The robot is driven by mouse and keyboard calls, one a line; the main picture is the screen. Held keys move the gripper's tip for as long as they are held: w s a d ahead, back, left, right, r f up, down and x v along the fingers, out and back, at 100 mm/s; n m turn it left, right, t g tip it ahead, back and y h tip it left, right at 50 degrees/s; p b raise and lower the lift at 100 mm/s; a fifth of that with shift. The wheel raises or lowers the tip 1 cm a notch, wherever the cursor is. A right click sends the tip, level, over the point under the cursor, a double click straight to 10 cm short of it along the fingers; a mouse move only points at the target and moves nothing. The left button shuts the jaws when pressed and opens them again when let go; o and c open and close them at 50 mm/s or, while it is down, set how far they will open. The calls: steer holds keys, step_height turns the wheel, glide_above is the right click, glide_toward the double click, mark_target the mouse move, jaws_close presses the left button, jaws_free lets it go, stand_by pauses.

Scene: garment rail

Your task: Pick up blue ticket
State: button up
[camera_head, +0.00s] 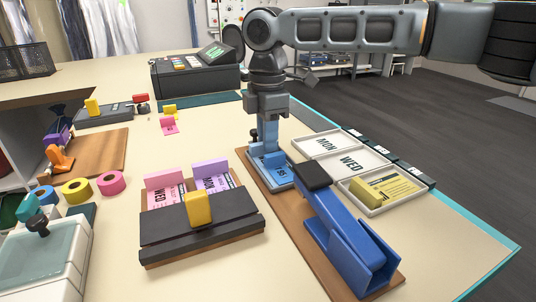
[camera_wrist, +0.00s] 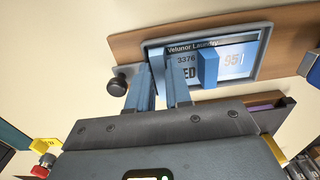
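The blue ticket (camera_wrist: 232,62) lies in a shallow grey-rimmed tray in the wrist view, with printed text and an upright blue tab (camera_wrist: 208,68). In the head view the ticket (camera_head: 283,172) is partly hidden by my gripper. My gripper (camera_wrist: 157,62) points down at the tray. Its two fingers are apart with a narrow gap, and I see nothing held between them. In the wrist view the fingertips overlap the left part of the ticket, and the tab is to the right of both fingers. I cannot tell whether the fingertips touch the ticket.
A blue stapler-like press (camera_head: 345,240) stands on the same wooden board, close to the tray. A dark holder (camera_head: 200,231) with pink and purple tickets is to the left. Trays marked MON and WED and one with a yellow ticket (camera_head: 395,187) are to the right.

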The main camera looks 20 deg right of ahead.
jaws_close()
steer(key=shift+r, duration=0.1)
step_height(320, 180, up, 15)
steer(key=p, duration=0.6)
stand_by(0.5)
